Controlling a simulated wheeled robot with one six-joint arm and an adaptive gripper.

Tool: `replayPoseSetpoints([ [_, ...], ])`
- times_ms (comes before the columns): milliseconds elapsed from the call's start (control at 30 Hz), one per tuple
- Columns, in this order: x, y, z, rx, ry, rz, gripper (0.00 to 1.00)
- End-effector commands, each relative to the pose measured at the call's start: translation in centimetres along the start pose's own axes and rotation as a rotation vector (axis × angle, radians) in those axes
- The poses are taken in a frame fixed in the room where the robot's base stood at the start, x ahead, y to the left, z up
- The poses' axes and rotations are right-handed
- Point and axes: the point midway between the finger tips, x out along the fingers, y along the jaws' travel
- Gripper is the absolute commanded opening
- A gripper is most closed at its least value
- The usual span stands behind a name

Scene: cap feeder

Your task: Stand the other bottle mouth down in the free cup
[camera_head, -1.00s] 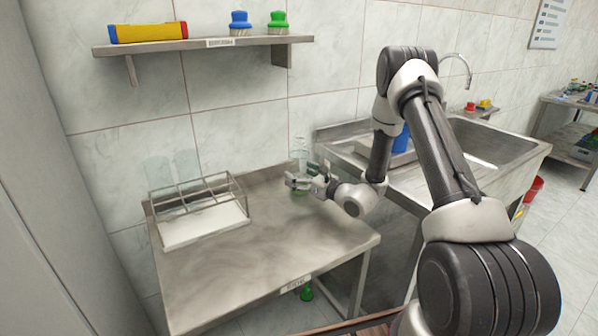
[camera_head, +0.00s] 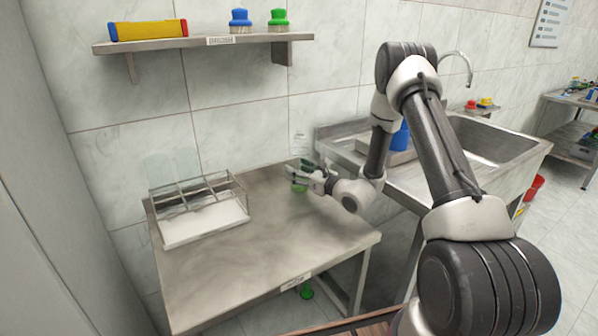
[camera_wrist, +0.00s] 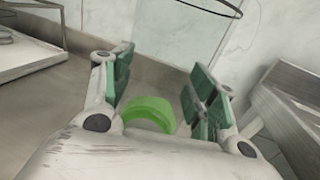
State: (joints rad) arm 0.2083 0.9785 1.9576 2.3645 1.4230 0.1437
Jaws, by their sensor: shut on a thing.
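My gripper (camera_head: 297,177) is over the back right of the steel table, its fingers closed around a clear bottle (camera_head: 300,146). The bottle's see-through upper part stands above the fingers, about upright. It also shows faintly between and beyond the green finger pads in the wrist view (camera_wrist: 185,28). A green round piece (camera_wrist: 150,108) shows between the fingers in the wrist view, and below them in the head view (camera_head: 300,188). I cannot tell whether it belongs to the bottle or is a separate cup. Two faint clear shapes (camera_head: 186,163) stand at the wire rack, too faint to tell which way up.
The wire rack (camera_head: 242,192) with a white tray floor stands at the table's left. The table's front and middle (camera_head: 265,240) are clear. A shelf (camera_head: 205,43) with brushes hangs above. The sink (camera_head: 500,140) is on the right. A green object (camera_head: 306,292) is under the table.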

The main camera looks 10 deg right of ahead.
Motion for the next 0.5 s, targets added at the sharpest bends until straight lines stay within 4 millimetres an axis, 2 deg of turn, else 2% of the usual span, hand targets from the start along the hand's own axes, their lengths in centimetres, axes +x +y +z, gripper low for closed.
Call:
replayPoseSetpoints([
  [500,0.0,0.0,9.5,-0.003,-0.003,0.000,0.42],
])
